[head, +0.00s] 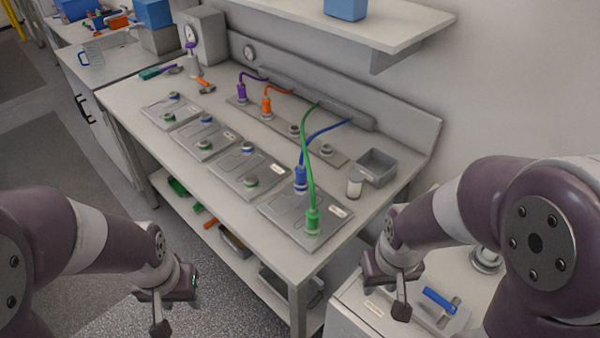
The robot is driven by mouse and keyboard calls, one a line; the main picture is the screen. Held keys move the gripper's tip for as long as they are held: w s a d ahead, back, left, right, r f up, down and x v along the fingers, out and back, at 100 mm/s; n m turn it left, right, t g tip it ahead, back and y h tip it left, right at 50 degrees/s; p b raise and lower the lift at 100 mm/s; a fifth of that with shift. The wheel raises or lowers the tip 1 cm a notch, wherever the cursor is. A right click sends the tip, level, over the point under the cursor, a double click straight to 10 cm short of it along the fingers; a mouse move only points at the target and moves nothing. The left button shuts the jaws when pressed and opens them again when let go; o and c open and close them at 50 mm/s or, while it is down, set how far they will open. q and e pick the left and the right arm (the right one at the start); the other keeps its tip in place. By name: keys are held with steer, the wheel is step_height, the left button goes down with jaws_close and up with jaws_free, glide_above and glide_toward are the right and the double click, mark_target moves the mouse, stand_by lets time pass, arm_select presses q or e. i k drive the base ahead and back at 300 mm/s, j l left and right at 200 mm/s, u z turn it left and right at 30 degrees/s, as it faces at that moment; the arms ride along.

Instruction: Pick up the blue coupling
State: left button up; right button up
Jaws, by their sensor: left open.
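The blue coupling (300,179) stands upright on the nearest grey plate (278,205) of the bench, at that plate's far left corner. A blue cable (325,129) runs from its top to the long grey housing at the back. A green coupling (313,221) stands on the same plate, nearer to me, and its green cable (308,140) passes close to the blue one. My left gripper (174,308) is open and empty, low in front of the bench at the left. My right gripper (393,288) is right of the bench, above a low cabinet; its finger gap is unclear.
Purple (241,91) and orange (267,106) couplings stand on the rear strip. More grey plates line the bench to the left. A grey bin (376,167) and a small white-topped jar (355,184) are right of the blue coupling. A shelf (340,22) overhangs the back.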

mark_target(301, 171)
steer(key=i+j+z, duration=0.1)
steer(key=j, duration=0.5)
steer(key=j+z, duration=0.1)
steer(key=j, duration=0.55)
steer(key=i+j+z, duration=0.2)
steer(key=i, duration=0.35)
steer(key=i+j+z, duration=0.2)
steer(key=i+j, duration=0.35)
